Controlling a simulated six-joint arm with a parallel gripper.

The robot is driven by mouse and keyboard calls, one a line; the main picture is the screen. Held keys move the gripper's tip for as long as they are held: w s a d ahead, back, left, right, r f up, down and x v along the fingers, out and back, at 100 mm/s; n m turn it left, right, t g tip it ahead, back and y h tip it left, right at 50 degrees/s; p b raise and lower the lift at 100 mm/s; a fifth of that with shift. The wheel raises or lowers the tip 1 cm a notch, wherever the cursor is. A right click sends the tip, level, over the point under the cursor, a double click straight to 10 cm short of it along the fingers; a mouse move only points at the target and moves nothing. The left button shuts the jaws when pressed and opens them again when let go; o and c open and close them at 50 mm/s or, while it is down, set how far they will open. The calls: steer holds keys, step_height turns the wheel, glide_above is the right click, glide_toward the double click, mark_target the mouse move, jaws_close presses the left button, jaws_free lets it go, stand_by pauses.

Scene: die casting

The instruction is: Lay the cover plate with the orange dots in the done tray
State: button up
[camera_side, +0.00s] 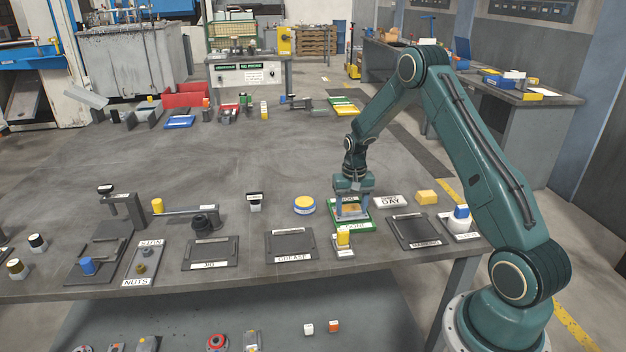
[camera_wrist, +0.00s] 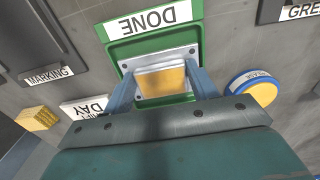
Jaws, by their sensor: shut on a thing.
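The green done tray (camera_wrist: 114,52) lies on the bench below my gripper; in the side view its rim (camera_side: 368,225) shows around the fingers. My gripper (camera_wrist: 160,70) points down with its blue fingers on either side of a silver cover plate (camera_wrist: 139,91), which has dark corner marks and an orange-yellow raised middle. My gripper (camera_side: 352,212) is shut on this plate, within the tray's outline. I cannot tell whether the plate touches the tray floor. Separate orange dots cannot be made out, and the fingers hide part of the plate.
A round yellow-and-blue tin (camera_side: 305,205) stands left of the tray. A white DAY sign (camera_side: 391,201) and a yellow block (camera_side: 427,197) lie to the right. A small yellow-topped stamp (camera_side: 343,240) stands close in front. Dark marking (camera_side: 415,229) and grease (camera_side: 290,243) plates flank the tray.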

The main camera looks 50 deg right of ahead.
steer(key=shift+f, duration=0.15)
stand_by(0.5)
steer(key=o, duration=1.4)
steer(key=shift+o, duration=0.9)
steer(key=shift+f, duration=0.1)
steer(key=shift+o, duration=0.5)
steer(key=shift+r, duration=4.1)
